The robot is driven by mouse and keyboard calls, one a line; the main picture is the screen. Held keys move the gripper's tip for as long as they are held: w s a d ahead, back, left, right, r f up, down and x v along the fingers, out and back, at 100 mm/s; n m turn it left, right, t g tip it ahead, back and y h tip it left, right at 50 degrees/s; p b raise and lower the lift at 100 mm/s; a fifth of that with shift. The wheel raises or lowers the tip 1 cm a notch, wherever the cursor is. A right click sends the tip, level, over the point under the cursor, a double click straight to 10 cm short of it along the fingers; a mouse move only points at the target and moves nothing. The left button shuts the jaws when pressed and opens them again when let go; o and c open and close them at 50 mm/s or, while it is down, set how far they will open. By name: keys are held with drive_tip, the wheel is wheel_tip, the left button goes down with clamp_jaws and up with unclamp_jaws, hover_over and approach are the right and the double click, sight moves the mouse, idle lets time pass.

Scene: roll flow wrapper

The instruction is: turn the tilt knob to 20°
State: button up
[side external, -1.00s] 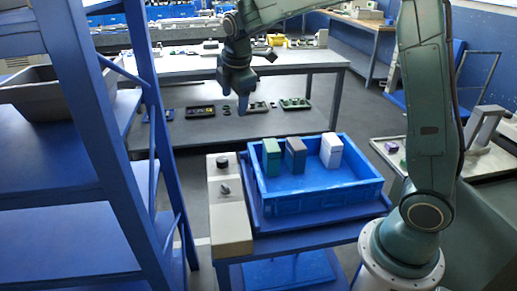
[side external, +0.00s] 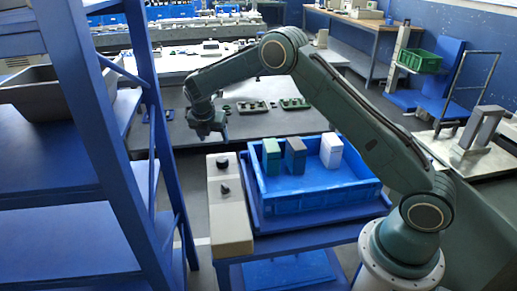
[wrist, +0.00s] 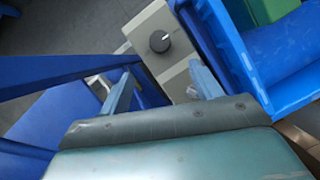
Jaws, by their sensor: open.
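A pale grey control box (side external: 230,222) stands on the blue table's left side, with two dark knobs on top. The far knob (side external: 222,163) is round. The near knob (side external: 224,188) sits closer to the camera. I cannot tell which is the tilt knob, and no scale is readable. In the wrist view a round dark knob (wrist: 159,41) with a pale mark lies ahead of my gripper (wrist: 162,72). A small dark part (wrist: 192,92) shows near the right finger. My gripper is open and empty; in the side view it hangs (side external: 207,136) above and beyond the box, touching neither knob.
A blue bin (side external: 315,190) with a green, a grey and a white carton stands right of the box. A blue shelf frame (side external: 105,130) rises on the left. A grey bench (side external: 255,125) with several small parts lies behind.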

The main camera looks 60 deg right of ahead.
sight(222, 159)
drive_tip(key=shift+f, duration=0.15)
drive_tip(key=shift+x, duration=6.8)
drive_tip(key=shift+c, duration=0.2)
drive_tip(key=c, duration=0.9)
